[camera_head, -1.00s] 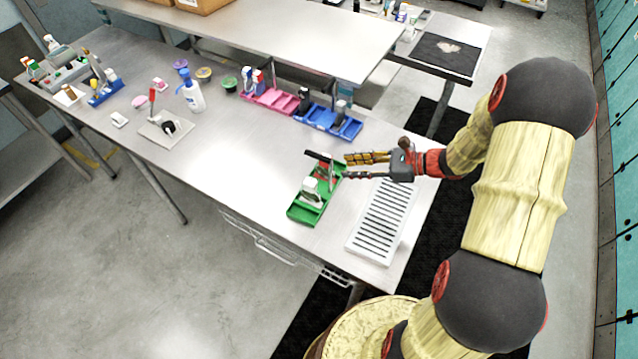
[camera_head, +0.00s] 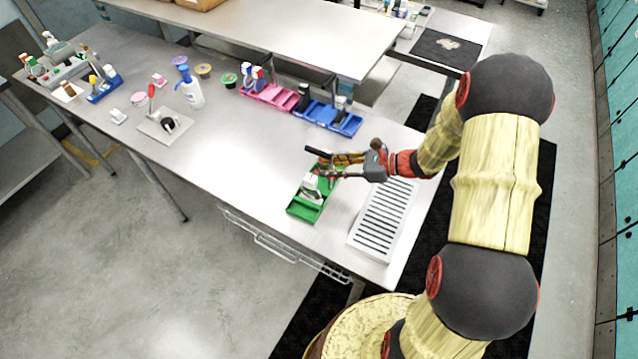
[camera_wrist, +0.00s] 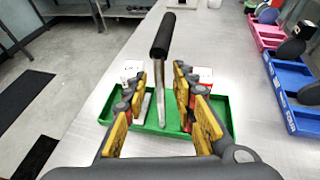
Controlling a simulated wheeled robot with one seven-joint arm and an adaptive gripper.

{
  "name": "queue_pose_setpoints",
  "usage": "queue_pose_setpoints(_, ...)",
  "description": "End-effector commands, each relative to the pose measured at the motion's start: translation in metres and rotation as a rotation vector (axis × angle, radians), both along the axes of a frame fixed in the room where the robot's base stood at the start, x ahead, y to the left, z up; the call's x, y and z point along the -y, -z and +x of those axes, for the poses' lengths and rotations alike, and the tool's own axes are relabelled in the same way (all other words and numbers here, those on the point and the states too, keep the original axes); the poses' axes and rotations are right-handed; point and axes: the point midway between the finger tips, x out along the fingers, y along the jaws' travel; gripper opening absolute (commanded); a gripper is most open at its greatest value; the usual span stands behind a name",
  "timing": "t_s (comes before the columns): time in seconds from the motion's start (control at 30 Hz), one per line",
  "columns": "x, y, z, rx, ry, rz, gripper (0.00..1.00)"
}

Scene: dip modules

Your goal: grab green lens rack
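The green lens rack (camera_head: 303,213) sits on the steel table in the head view, left of a white slotted tray. It holds a white item and something with red on it. In the wrist view, the rack (camera_wrist: 150,127) lies beyond and below the fingers. Its upright metal handle has a black grip (camera_wrist: 164,36). My gripper (camera_head: 336,164) is at the rack's far end, at about handle height. In the wrist view, my gripper (camera_wrist: 159,80) is open, with the handle post showing between its yellow-padded fingers. I see no clear contact.
The white slotted tray (camera_head: 383,220) lies right of the rack, below my forearm. A blue rack (camera_head: 350,125) and a pink rack (camera_head: 279,98) stand along the far edge. The table left of the green rack is clear.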

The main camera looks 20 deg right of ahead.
Motion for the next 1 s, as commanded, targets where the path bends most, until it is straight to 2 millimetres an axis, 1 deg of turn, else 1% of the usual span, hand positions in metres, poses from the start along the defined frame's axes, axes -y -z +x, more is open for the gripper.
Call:
queue_pose_setpoints(0.07,0.0000,-0.0001,0.0000,0.000,0.000,0.000,0.20)
queue_pose_setpoints(0.43,0.0001,-0.0002,-0.0001,0.000,0.000,0.000,0.00)
queue_pose_setpoints(1.0,0.0001,-0.0002,-0.0002,0.000,0.000,0.000,0.00)
